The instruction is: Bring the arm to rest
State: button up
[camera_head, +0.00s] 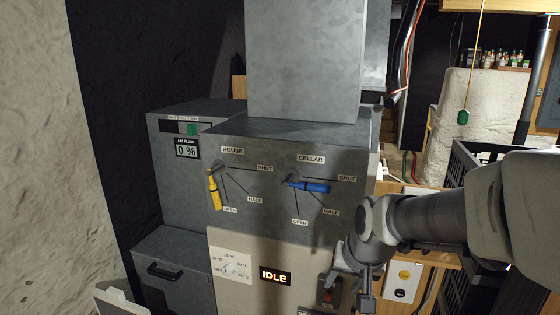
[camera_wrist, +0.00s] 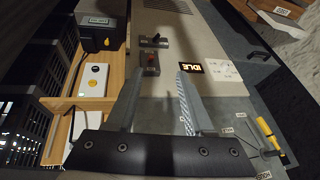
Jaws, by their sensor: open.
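My gripper (camera_head: 348,290) is low at the right front of the grey furnace cabinet (camera_head: 260,140). In the wrist view, my gripper (camera_wrist: 158,85) shows two separated fingers with nothing between them. A red switch (camera_wrist: 151,62) on the panel shows beyond the fingertips. The yellow HOUSE lever (camera_head: 214,190) points down, near OPEN. The blue CELLAR lever (camera_head: 310,187) points right, close to the SHUT line. The lit sign (camera_head: 275,277) reads IDLE, and the air flow display (camera_head: 187,149) reads 0 %.
Black crates (camera_head: 468,165) stand at the right, behind and below my arm. A wooden board with a white switch box (camera_head: 403,281) is close beside my gripper. A green pull handle (camera_head: 464,116) hangs on a cord. A rough pale wall (camera_head: 45,150) stands at the left.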

jog(key=s+r+n, duration=0.1)
jog(key=s+r, duration=0.2)
jog(key=s, duration=0.5)
jog(key=s+d+r+n, duration=0.1)
jog(key=s+r, duration=0.2)
jog(key=s, duration=0.6)
jog(key=shift+d+r+n+t+h, duration=0.3)
jog(key=shift+h, duration=0.1)
